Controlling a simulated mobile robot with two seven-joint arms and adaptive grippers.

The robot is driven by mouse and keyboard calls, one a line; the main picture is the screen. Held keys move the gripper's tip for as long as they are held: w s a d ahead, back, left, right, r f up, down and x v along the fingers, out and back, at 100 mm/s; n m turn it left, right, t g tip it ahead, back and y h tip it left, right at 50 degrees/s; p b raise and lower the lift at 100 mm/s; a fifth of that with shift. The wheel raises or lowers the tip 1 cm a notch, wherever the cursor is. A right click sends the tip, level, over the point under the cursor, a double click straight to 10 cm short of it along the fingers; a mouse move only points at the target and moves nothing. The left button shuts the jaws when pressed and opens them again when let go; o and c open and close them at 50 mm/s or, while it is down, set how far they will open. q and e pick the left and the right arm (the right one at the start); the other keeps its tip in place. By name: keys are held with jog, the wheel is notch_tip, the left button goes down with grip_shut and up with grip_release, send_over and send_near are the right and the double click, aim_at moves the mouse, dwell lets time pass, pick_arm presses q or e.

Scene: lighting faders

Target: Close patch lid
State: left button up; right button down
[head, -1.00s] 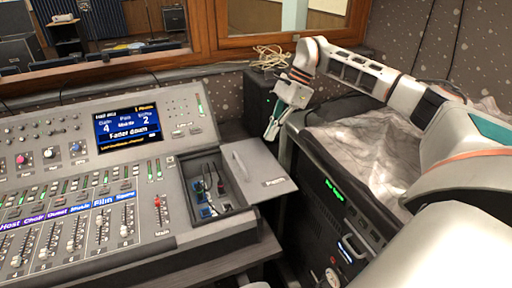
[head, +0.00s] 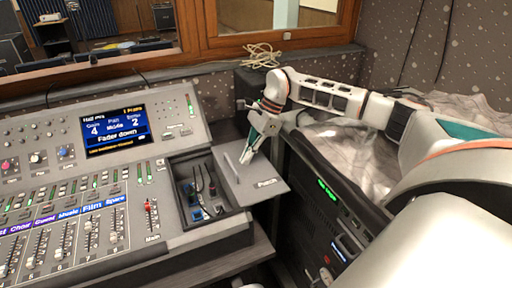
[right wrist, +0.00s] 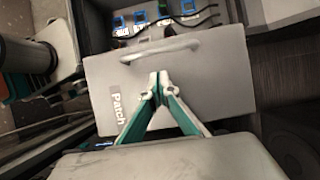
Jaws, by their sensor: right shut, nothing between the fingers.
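The grey patch lid (head: 262,178) stands open at the right side of the patch box (head: 208,212) on the mixing desk. Cables and blue plugs show inside the box. The lid carries a bar handle and the label "Patch". My right gripper (head: 246,158) is shut and empty, with its tips over the lid near the handle. In the right wrist view the shut fingertips (right wrist: 158,78) are in front of the lid (right wrist: 215,80), just short of the handle (right wrist: 160,50). I cannot tell whether they touch the lid. My left gripper is not in view.
The mixing desk (head: 60,160) with its faders and screen (head: 114,130) fills the left. A black rack (head: 315,210) stands right of the lid, under my right arm. A dark box and loose cable (head: 262,55) lie behind, below the window.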

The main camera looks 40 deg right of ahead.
aim_at(231, 172)
jog(key=shift+w+a+r, duration=0.15)
jog(key=shift+a, duration=0.4)
jog(key=shift+w+a+r, duration=0.1)
jog(key=shift+a, duration=0.4)
jog(key=shift+w+a, duration=0.1)
jog(key=shift+a, duration=0.3)
jog(key=w+a+p, duration=0.1)
jog(key=w+a, duration=0.2)
jog(key=a, duration=1.1)
jog(key=shift+w+a+p, duration=0.25)
jog(key=shift+a+p, duration=0.1)
jog(key=shift+a, duration=0.05)
jog(key=shift+a+r, duration=0.1)
